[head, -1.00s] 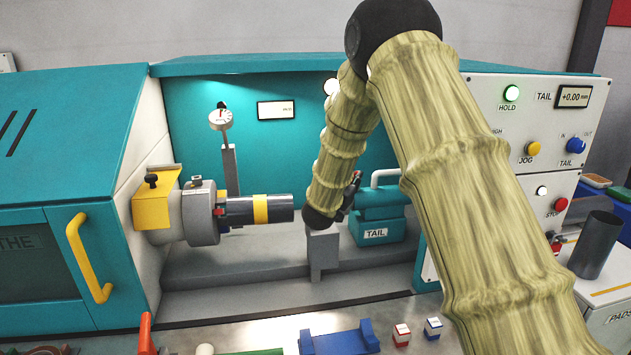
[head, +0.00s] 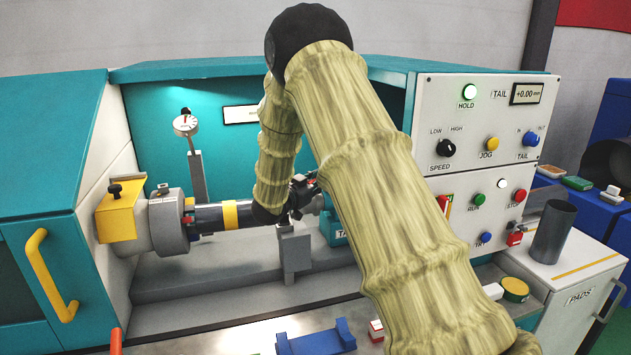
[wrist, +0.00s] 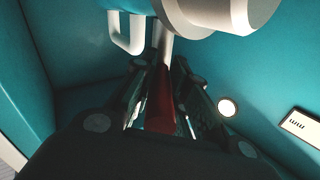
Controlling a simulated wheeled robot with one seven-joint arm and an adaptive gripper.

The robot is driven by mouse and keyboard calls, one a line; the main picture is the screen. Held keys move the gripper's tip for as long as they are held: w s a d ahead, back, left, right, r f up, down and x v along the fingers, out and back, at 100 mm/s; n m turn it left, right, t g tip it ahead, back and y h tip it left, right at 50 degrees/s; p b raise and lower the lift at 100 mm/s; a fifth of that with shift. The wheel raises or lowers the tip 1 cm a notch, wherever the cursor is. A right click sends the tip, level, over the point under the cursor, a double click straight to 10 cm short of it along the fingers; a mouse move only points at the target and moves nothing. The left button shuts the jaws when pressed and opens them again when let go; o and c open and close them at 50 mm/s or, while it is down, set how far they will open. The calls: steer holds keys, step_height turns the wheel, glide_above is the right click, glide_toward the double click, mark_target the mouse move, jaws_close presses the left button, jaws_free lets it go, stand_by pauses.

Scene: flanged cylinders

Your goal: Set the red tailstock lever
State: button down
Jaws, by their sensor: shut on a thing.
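The red tailstock lever (wrist: 157,105) shows in the wrist view between the two dark fingers of my gripper (wrist: 165,78). My gripper is shut on it, and the fingers hide part of its length. In the head view my gripper (head: 302,194) is at the tailstock (head: 331,230), right of the chuck, and the lever is hidden there. The teal tailstock is partly covered by my arm. In the wrist view its pale cylindrical part (wrist: 222,12) and white looped handle (wrist: 127,33) are just beyond the fingers.
The chuck (head: 168,222) holds a dark bar with a yellow band (head: 230,214), close left of my wrist. A dial gauge (head: 186,125) stands behind it. A grey block (head: 294,250) stands below my gripper. The control panel (head: 480,110) is at right.

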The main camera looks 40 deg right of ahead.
steer(key=c, duration=1.3)
jaws_free()
steer(key=shift+r, duration=0.1)
steer(key=shift+c, duration=0.2)
steer(key=v, duration=1.2)
